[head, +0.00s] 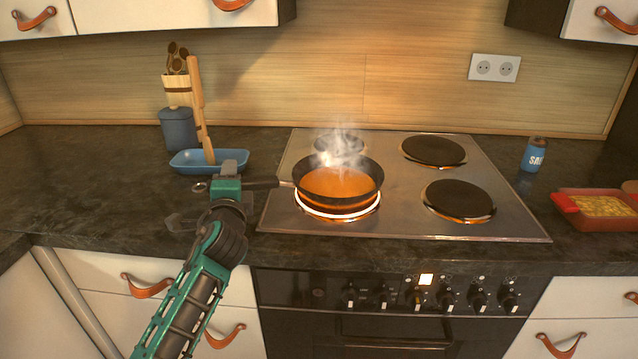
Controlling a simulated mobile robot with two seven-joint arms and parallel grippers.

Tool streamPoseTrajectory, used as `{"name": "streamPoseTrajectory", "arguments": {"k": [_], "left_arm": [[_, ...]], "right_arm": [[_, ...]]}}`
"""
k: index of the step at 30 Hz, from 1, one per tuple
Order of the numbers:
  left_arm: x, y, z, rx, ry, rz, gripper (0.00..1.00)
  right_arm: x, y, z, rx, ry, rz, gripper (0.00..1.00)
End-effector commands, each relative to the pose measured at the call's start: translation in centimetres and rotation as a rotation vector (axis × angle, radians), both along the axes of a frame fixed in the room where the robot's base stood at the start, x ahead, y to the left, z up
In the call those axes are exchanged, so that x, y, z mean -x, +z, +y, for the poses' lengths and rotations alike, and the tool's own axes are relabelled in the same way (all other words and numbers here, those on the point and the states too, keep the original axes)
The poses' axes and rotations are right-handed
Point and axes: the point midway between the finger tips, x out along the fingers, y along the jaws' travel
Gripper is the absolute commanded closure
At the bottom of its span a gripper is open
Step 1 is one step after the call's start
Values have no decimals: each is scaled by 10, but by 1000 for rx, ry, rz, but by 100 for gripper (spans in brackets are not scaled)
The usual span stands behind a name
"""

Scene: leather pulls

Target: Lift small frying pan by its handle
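The small frying pan (338,188) sits on the front left burner of the stove, which glows orange-white beneath it. The pan holds an orange liquid or sauce, and steam rises from it. Its dark handle (262,184) points left over the counter. My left gripper (228,178) is at the handle, near its outer end. A small ring-like end shows just left of the gripper. The gripper's own body hides where its fingers meet the handle, so I cannot tell whether they are shut on it. My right gripper is not in view.
The stove (400,222) has other burners, dark and empty. A blue dish (183,161) with a wooden tool and a blue utensil pot (179,129) stand behind my gripper. A blue salt container (535,155) and a red baking dish (597,222) are at right.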

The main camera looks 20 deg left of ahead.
Motion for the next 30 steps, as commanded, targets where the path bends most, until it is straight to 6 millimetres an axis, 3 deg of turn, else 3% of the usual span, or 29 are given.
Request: {"name": "streamPoseTrajectory", "arguments": {"k": [2, 14, 30], "left_arm": [[0, 0, 0, 0, 0, 0, 60], [0, 0, 0, 0, 0, 1, 99], [0, 4, -1, 3, -1, -6, 100]], "right_arm": [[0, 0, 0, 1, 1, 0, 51], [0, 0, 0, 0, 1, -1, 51], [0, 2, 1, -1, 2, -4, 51]]}}
